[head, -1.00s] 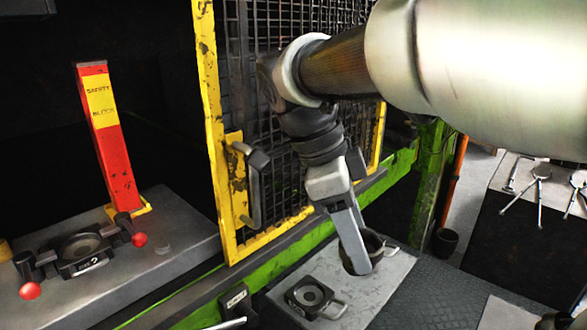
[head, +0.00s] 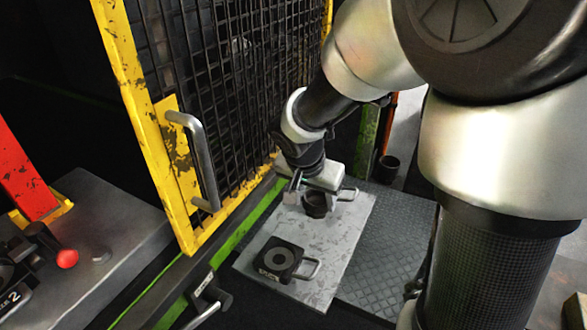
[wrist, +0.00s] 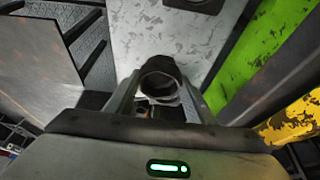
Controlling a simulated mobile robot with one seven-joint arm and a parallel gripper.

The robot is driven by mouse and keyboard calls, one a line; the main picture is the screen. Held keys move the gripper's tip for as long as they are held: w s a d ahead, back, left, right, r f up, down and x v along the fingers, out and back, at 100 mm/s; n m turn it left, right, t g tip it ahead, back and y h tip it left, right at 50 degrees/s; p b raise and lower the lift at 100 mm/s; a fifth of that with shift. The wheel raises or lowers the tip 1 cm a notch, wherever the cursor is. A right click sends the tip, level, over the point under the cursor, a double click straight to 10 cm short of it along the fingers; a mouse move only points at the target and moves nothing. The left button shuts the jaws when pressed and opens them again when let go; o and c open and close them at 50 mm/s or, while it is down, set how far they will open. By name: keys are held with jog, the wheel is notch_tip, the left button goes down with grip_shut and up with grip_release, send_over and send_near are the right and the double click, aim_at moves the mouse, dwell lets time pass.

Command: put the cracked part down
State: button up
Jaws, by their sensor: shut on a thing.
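My gripper (head: 307,192) points down over the far part of a pale metal plate (head: 330,240), beside the yellow mesh guard. It is shut on a dark ring-shaped part (head: 317,206). In the wrist view, the part (wrist: 160,70) sits between the two fingers of my gripper (wrist: 160,94), with its round opening facing the camera. I see no crack on it at this size. I cannot tell whether its underside touches the plate.
A square black die (head: 279,258) with a round hole and a handle lies on the near part of the plate. The yellow mesh guard (head: 140,115) stands to the left. Bare plate lies between die and part.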

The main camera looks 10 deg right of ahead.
aim_at(314, 216)
jog(key=shift+w+f+b, duration=0.1)
jog(key=shift+f+b, duration=0.45)
jog(key=shift+f, duration=2.6)
jog(key=shift+f, duration=0.2)
jog(key=o, duration=1.4)
jog(key=shift+r, duration=0.1)
jog(key=shift+c, duration=0.2)
